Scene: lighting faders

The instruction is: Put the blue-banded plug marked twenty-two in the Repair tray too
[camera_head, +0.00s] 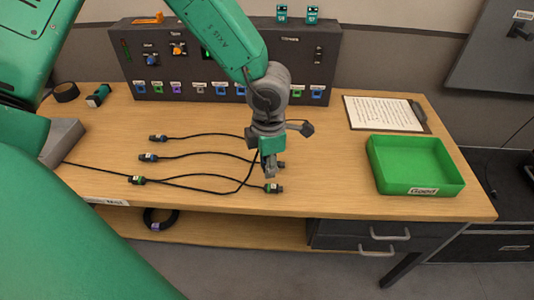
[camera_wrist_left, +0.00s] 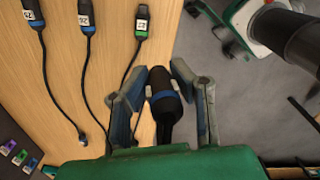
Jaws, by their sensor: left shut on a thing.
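My left gripper (camera_head: 268,172) is shut on a dark plug with a blue band (camera_wrist_left: 163,92). In the left wrist view the plug sits between the two grey fingers (camera_wrist_left: 163,97), with white label edges at its sides; its number cannot be read. Other plugs lie at left: two blue-banded ones (camera_wrist_left: 32,18) (camera_wrist_left: 86,18) and a green-banded one (camera_wrist_left: 141,27). No tray label reading Repair is legible. My right gripper is not in view.
A green tray (camera_head: 421,188) labelled Good stands at the right of the bench. A grey container (camera_head: 63,140) is partly hidden at far left. Black cables cross the wood. A dark socket panel (camera_head: 200,88) stands behind.

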